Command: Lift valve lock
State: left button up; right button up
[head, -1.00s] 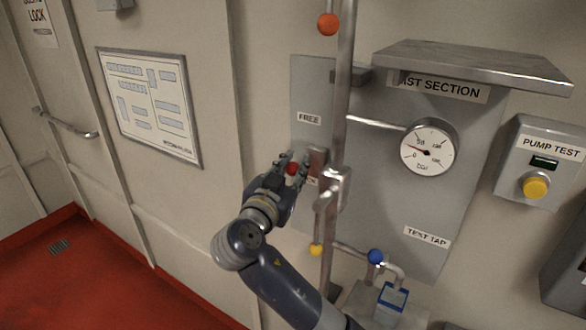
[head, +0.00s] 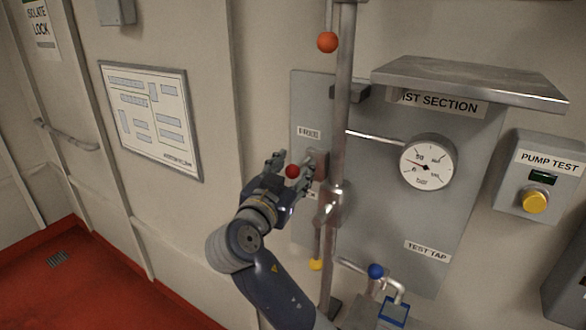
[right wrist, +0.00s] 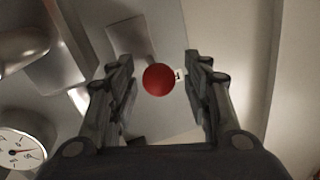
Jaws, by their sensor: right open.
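The red ball knob (head: 292,171), which looks like the end of the valve lock, sticks out from a metal block (head: 317,165) under the FREE label (head: 308,133) on the grey panel. My right gripper (head: 288,166) is open, with its fingers on either side of the knob. In the right wrist view the knob (right wrist: 159,79) sits between the two open fingertips (right wrist: 158,70), with a gap on both sides, nearer the left finger. The lower label is partly hidden behind my gripper. My left gripper is not in view.
A vertical pipe (head: 341,100) with an orange ball (head: 327,42) above and a yellow ball (head: 316,265) below stands just right of my gripper. A metal shelf (head: 470,82), a gauge (head: 427,163) and a blue-knobbed tap (head: 376,271) are further right. Free room lies left.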

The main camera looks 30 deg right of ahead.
jog(key=v, duration=0.7)
jog(key=shift+s+a, duration=0.1)
jog(key=shift+a, duration=0.1)
